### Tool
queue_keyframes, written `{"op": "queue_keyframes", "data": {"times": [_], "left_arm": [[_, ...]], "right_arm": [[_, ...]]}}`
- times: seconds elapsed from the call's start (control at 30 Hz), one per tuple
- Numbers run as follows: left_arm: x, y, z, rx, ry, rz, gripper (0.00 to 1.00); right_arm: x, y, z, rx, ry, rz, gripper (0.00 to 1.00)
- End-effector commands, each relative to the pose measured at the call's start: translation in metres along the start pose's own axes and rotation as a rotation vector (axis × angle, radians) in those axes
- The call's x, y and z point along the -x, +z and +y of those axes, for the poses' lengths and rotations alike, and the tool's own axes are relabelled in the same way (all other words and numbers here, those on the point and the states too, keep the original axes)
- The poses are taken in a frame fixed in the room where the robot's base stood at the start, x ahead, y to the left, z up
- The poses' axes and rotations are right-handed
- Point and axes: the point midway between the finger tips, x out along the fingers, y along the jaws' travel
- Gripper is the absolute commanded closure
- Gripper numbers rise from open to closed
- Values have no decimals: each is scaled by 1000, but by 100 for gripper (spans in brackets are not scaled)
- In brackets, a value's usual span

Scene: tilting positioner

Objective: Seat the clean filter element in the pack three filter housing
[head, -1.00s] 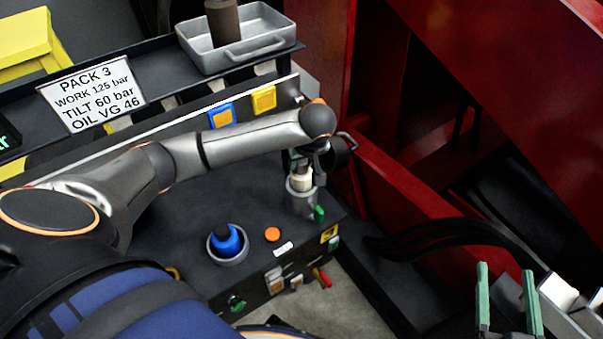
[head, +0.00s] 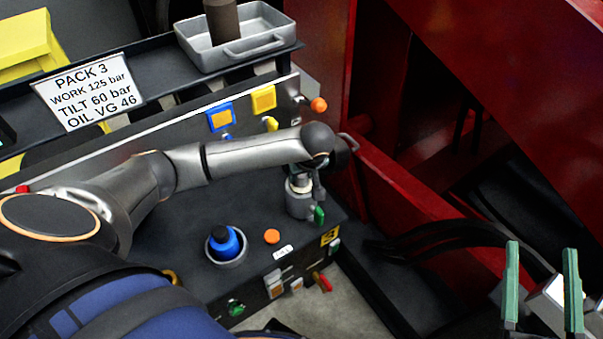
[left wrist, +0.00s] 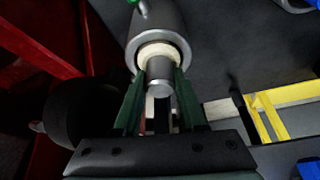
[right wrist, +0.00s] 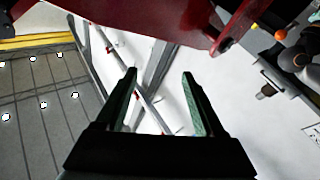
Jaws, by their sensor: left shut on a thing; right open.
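The clean filter element is cream with a grey end stub (left wrist: 160,88). Its cream part (head: 299,186) shows just above the rim of the grey filter housing (head: 298,207), which has a green handle on its side. In the left wrist view the cream ring sits inside the housing mouth (left wrist: 158,30). My left gripper (head: 301,172) is shut on the stub, above the housing; its green fingers (left wrist: 161,78) are either side of it. How deep the element sits is hidden. My right gripper (head: 541,290) is open and empty at the lower right, also in the right wrist view (right wrist: 160,78).
A blue-capped filler (head: 226,243) and an orange button (head: 272,236) are on the dark deck left of the housing. A grey tray (head: 262,43) with a dark brown cylinder (head: 221,22) stands on the shelf behind. A red frame (head: 400,190) rises close on the right.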

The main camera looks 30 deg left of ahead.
Motion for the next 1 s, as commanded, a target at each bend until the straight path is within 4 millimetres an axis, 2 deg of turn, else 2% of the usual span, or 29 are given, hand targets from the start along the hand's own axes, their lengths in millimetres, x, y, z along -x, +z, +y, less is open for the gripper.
{"op": "queue_keyframes", "data": {"times": [0.03,0.3,0.57,0.7,1.0], "left_arm": [[0,0,0,0,0,-1,58],[0,0,0,0,0,0,29],[0,0,0,0,0,1,29],[7,-1,0,0,1,0,29],[41,-1,1,0,2,-1,29]], "right_arm": [[0,2,0,-2,0,-7,30],[0,2,0,-3,0,-7,30],[0,3,0,-3,0,-7,30],[0,0,0,-5,1,-9,30],[17,71,-10,-89,0,-302,30]]}}
